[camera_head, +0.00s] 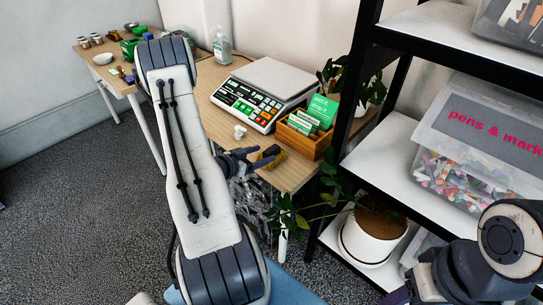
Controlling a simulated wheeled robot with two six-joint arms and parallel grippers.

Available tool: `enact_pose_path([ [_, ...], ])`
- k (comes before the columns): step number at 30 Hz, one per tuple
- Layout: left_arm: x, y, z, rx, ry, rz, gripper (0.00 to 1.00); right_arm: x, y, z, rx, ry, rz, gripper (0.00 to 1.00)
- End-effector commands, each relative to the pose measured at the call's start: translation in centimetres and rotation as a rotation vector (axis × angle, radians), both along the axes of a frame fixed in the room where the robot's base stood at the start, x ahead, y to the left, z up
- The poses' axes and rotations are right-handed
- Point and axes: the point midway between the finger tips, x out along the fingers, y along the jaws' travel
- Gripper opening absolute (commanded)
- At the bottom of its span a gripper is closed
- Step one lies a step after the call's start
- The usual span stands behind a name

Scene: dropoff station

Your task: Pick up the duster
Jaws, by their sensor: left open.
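My right arm shows at the lower right. Only a purple-dark bit of what may be its gripper (396,297) shows at the bottom edge.
A scale (262,95) and a wooden box of green-and-white packets (304,132) stand behind the duster. A small white item (240,132) lies left of it. A black-framed shelf (375,170) and a potted plant (372,235) are close on the right.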

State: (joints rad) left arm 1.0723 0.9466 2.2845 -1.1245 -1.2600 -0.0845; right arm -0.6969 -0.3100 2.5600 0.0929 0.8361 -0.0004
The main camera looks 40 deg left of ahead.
Motion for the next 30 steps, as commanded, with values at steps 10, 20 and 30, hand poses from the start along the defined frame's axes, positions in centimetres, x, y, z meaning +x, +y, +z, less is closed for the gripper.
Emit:
enact_pose_path([
  [10, 3.9, 0.0, -1.1, 0.001, 0.002, -0.004, 0.72, 0.0, 0.0, 0.6, 0.000, 0.000, 0.000, 0.50],
  [20, 5.6, 0.0, -1.9, 0.001, 0.002, 0.002, 0.72, 0.0, 0.0, 0.6, 0.000, 0.000, 0.000, 0.50],
  [30, 5.5, 0.0, -1.8, 0.002, 0.002, 0.002, 0.00, 0.0, 0.0, 0.6, 0.000, 0.000, 0.000, 0.50],
])
